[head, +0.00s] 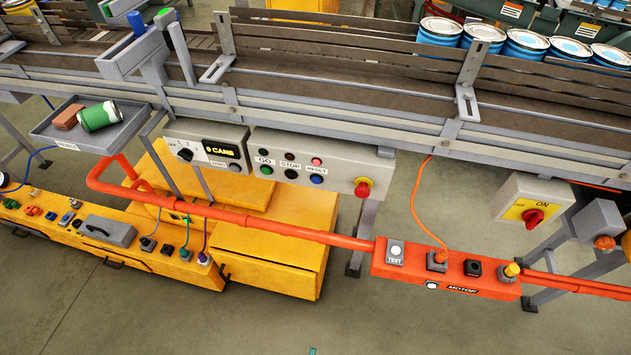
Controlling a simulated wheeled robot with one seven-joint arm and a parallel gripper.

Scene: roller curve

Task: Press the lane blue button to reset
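The blue button (316,179) is at the right end of the lower row on a grey control panel (345,164), fixed below the conveyor's front rail. A small label, which seems to read RESET, is just above it. A green button (266,170) marked GO and a black button (291,173) marked STOP are to its left. A lit pinkish-red lamp (316,161) is above it, with two darker lamps to the left. A red mushroom knob (362,188) is on a yellow plate at the panel's lower right corner. My gripper is not in view.
An orange rail (290,235) runs in front of and below the panel, carrying an orange MOTOR box (446,274). A yellow cabinet (270,255) stands below. A CANS panel (207,150) is left; a red ON switch (533,216) is right.

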